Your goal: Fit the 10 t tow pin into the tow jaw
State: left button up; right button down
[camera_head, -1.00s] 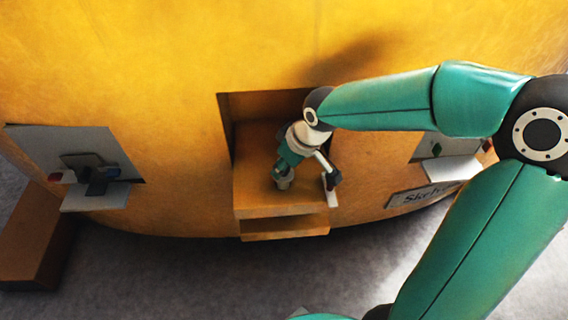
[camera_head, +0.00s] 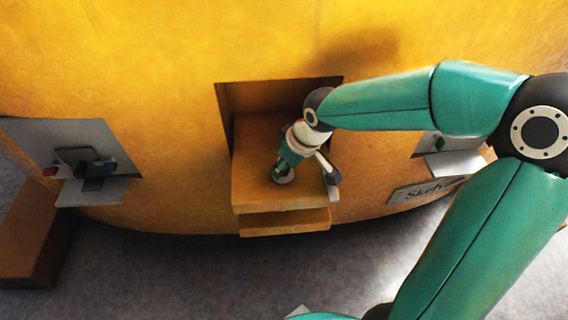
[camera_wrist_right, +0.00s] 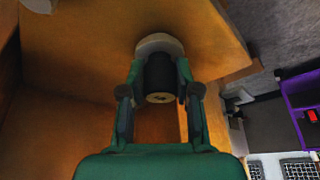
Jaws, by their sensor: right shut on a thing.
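The tow jaw (camera_head: 252,195) is a boxy orange-brown recess with a projecting ledge in the yellow casting; a second lip shows below its front edge. My right gripper (camera_head: 283,172) reaches down over the ledge and is shut on the tow pin. In the right wrist view, the right gripper (camera_wrist_right: 159,85) has a finger on either side of the pin's dark cylindrical head (camera_wrist_right: 158,72), which has a tan end face. A pale round collar (camera_wrist_right: 158,43) shows beyond the head, close to the orange surface. The pin's lower part is hidden, so I cannot tell its depth. My left gripper is out of view.
A grey bracket (camera_head: 92,193) at left carries a dark holder with red and blue ends. Another grey bracket (camera_head: 455,164) with a green part is at right, near a nameplate (camera_head: 420,191). A brown block (camera_head: 25,245) stands at lower left. Grey floor is open in front.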

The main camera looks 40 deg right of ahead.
jog(key=shift+w+f+b, duration=0.1)
jog(key=shift+f+b, duration=0.2)
jog(key=c, duration=0.7)
grip_release()
jog(key=shift+c, duration=0.2)
jog(key=shift+f, duration=0.15)
jog(key=v, duration=1.2)
